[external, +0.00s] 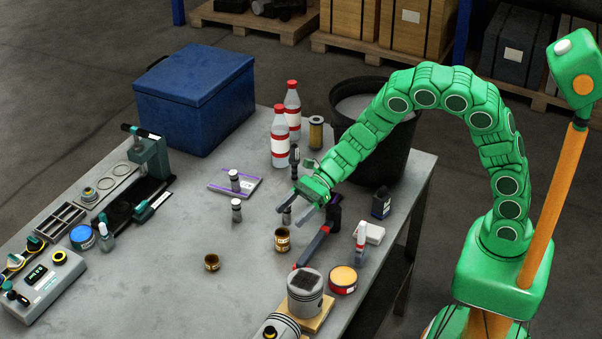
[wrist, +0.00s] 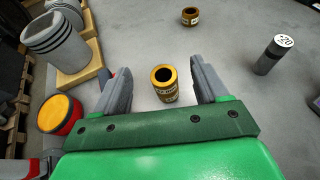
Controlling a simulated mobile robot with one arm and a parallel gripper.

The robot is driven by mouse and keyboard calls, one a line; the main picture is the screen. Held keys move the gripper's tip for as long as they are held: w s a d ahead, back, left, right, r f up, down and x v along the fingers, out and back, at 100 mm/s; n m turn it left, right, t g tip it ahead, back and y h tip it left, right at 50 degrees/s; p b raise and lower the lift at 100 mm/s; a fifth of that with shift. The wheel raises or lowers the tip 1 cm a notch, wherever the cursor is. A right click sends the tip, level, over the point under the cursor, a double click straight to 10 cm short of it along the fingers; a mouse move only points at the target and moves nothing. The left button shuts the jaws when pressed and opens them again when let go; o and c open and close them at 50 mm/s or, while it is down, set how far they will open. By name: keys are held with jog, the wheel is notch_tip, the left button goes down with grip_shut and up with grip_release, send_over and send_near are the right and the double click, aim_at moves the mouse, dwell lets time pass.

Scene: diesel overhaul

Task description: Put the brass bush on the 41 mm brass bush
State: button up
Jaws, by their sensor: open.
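Two brass bushes stand upright on the grey table. The nearer brass bush (external: 282,239) is taller and has a printed band. In the wrist view this bush (wrist: 164,86) appears between my fingers, with its open top facing me. The other, shorter brass bush (external: 212,262) stands apart to the left; it also shows near the top of the wrist view (wrist: 190,17). I cannot read a size on either label. My gripper (external: 292,214) is open and empty above the table, close to the taller bush; it also shows in the wrist view (wrist: 161,72).
A hammer (external: 312,247), a piston (external: 305,292) and a red-yellow tin (external: 343,279) lie close to the taller bush. Dark cylinders (external: 237,211) with pale tops stand behind.

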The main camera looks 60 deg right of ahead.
notch_tip(320, 180, up, 4)
dwell(0.4)
jog(key=s+d+r+n+g+h, duration=0.1)
jog(key=s+d+r+n+g, duration=0.2)
jog(key=s, duration=0.5)
jog(key=s+d+r+n+g+h, duration=0.1)
jog(key=s+d+n+h, duration=0.1)
jog(key=s+n, duration=0.45)
jog(key=s+d+r+n+g+h, duration=0.1)
jog(key=s+d+r+n+g, duration=0.15)
jog(key=s, duration=0.65)
jog(key=s+d+n+h, duration=0.8)
jog(key=s+d, duration=1)
jog(key=d, duration=0.4)
jog(key=shift+d+f+n+h, duration=0.15)
jog(key=shift+d+n+h, duration=0.2)
jog(key=shift+n, duration=0.55)
